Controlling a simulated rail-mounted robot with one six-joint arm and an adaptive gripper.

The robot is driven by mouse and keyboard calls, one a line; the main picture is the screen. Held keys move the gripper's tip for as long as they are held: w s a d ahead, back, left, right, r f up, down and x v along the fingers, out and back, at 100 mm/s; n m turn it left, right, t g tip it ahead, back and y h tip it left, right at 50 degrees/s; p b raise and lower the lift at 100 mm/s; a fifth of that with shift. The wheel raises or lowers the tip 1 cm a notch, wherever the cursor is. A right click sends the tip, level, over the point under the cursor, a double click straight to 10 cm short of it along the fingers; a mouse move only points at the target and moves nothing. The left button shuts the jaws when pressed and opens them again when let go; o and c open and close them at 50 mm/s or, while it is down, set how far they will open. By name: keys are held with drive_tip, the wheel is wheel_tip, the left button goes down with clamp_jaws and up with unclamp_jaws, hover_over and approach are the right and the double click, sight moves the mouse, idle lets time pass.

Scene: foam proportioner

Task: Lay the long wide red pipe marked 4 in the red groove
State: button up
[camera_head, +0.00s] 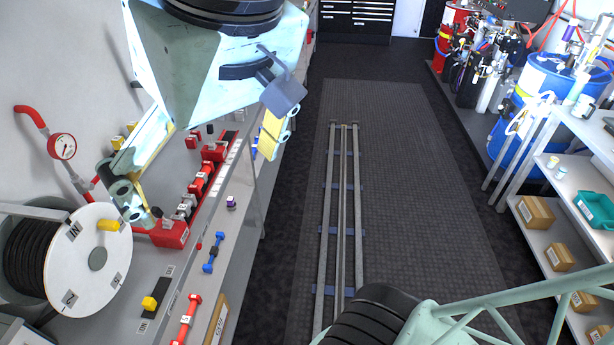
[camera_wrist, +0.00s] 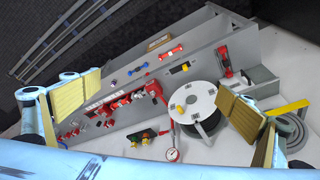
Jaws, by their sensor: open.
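A long red pipe (camera_head: 187,318) lies on the grey bench near the bottom of the head view. It also shows in the wrist view (camera_wrist: 171,52). I cannot read a 4 on it. A row of red fittings on the bench includes a red block (camera_head: 170,234) at its near end; the wrist view shows the row left of the reel (camera_wrist: 100,108). I cannot make out which part is the red groove. My gripper (camera_head: 198,166) is open and empty above the bench, its yellow-padded fingers wide apart. In the wrist view the fingers (camera_wrist: 150,108) frame the bench, away from the pipe.
A shorter blue pipe (camera_head: 214,252) and a small purple-and-white part (camera_head: 231,202) lie on the bench. A white hose reel (camera_head: 88,262) stands at the left, with a red-rimmed gauge (camera_head: 62,147) above. A yellow knob (camera_head: 149,303) sits on a black strip. Floor rails (camera_head: 343,200) run clear beside the bench.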

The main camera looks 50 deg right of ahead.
drive_tip(key=shift+n, duration=0.6)
drive_tip(key=s, duration=0.2)
drive_tip(key=s+f, duration=0.1)
drive_tip(key=s, duration=0.1)
drive_tip(key=shift+d+f, duration=0.1)
wheel_tip(320, 180, down, 7)
drive_tip(key=b, duration=0.7)
drive_tip(key=shift+c, duration=0.4)
